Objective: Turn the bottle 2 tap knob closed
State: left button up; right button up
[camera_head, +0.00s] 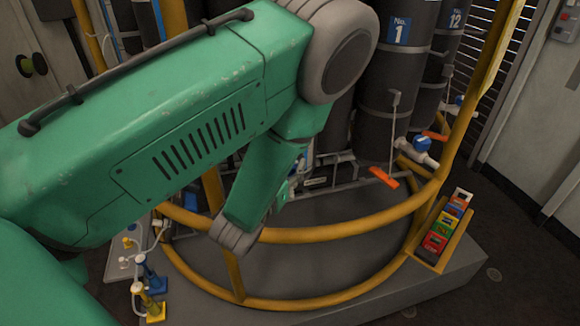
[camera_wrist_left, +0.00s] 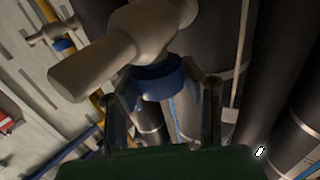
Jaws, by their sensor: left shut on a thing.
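In the left wrist view my left gripper (camera_wrist_left: 166,90) is shut on a blue tap knob (camera_wrist_left: 160,78), with one finger on each side of it. The knob sits beneath a beige valve body (camera_wrist_left: 95,63) with a thick round stub pointing left. No number label shows in that view, so I cannot read which bottle this tap belongs to. In the head view my green left arm crosses from the left and hides the gripper and the held knob. No bottle marked 2 is readable. My right gripper is not in view.
Dark bottles labelled No. 1 (camera_head: 392,75) and No. 12 (camera_head: 449,48) stand behind a yellow rail (camera_head: 340,232). Another blue knob (camera_head: 422,144) sits at the right, near an orange handle (camera_head: 383,177). A holder with coloured blocks (camera_head: 440,232) is at the right.

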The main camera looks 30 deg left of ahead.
pick_arm(q)
jog(key=shift+w+r+m+h, duration=0.1)
jog(key=shift+m+h, duration=0.5)
jog(key=shift+h, duration=0.3)
jog(key=o, duration=1.2)
jog(key=shift+w, duration=0.1)
jog(key=shift+s, duration=3.65)
jog(key=shift+d, duration=0.1)
